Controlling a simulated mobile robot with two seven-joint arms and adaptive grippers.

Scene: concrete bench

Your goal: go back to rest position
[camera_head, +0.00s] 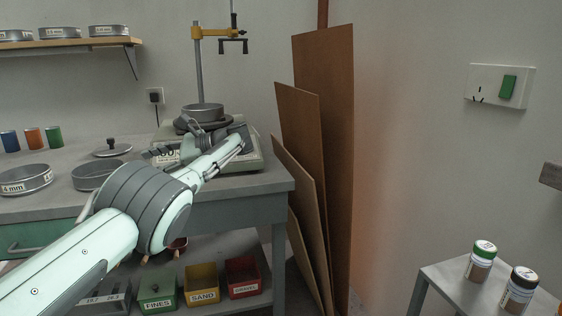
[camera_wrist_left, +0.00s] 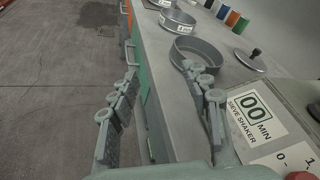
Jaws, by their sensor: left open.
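My left arm reaches in from the left in the head view, over the bench to the sieve shaker (camera_head: 250,160). My left gripper (camera_head: 172,140) is in front of the shaker, near the sieve (camera_head: 204,113) on top of it. In the left wrist view the gripper (camera_wrist_left: 158,110) has its two fingers wide apart with nothing between them. Beyond them show the bench edge and the floor. The shaker's label panel (camera_wrist_left: 252,120) is close on the right of the fingers. My right gripper is not in view.
An open sieve pan (camera_head: 97,176), a labelled sieve (camera_head: 25,180) and a lid (camera_head: 112,149) lie on the bench (camera_head: 240,185). Coloured bins (camera_head: 201,283) stand on the shelf below. Boards (camera_head: 325,120) lean at the right. Two jars (camera_head: 482,262) stand on a side table.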

